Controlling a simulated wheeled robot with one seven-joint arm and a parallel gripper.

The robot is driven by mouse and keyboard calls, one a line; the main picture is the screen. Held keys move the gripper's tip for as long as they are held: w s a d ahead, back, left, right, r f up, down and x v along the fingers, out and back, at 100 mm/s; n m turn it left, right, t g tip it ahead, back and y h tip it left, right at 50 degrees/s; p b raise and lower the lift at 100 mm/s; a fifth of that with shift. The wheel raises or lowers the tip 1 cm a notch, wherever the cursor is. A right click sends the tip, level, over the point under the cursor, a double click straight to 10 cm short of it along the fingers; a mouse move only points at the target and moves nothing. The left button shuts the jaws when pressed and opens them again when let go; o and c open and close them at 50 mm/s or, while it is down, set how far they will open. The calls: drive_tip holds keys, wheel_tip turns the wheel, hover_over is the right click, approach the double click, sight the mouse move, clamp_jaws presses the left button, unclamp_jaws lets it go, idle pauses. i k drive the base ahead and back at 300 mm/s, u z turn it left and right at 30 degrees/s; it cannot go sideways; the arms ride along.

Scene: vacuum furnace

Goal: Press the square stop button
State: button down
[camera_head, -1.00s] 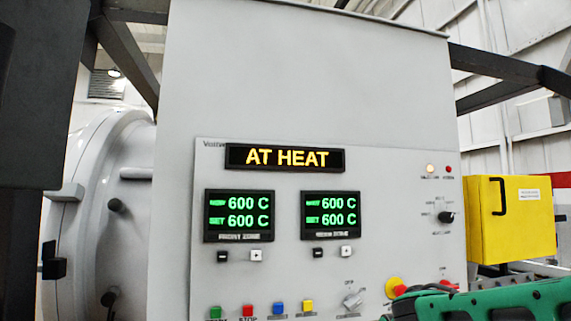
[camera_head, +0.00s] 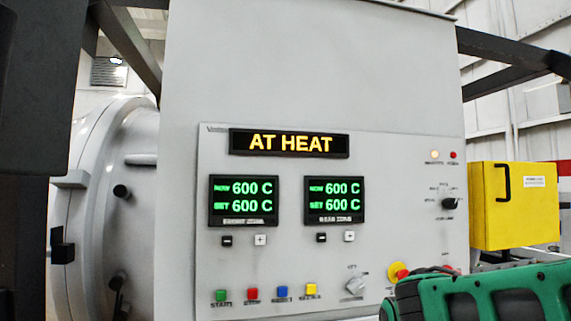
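Nothing covers the red button. A green and black part of my arm (camera_head: 480,297) fills the bottom right corner, well right of the button. My gripper's fingers do not show.
A round yellow-based red button (camera_head: 398,271) sits low on the panel, close to my arm. A rotary switch (camera_head: 355,286) is left of it. A yellow box (camera_head: 512,206) stands at the right. The display (camera_head: 289,143) reads AT HEAT.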

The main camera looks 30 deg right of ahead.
sight(252, 294)
drive_tip(key=u, duration=0.35)
drive_tip(key=k, duration=1.45)
drive_tip(key=z, duration=0.35)
drive_tip(key=i, duration=0.95)
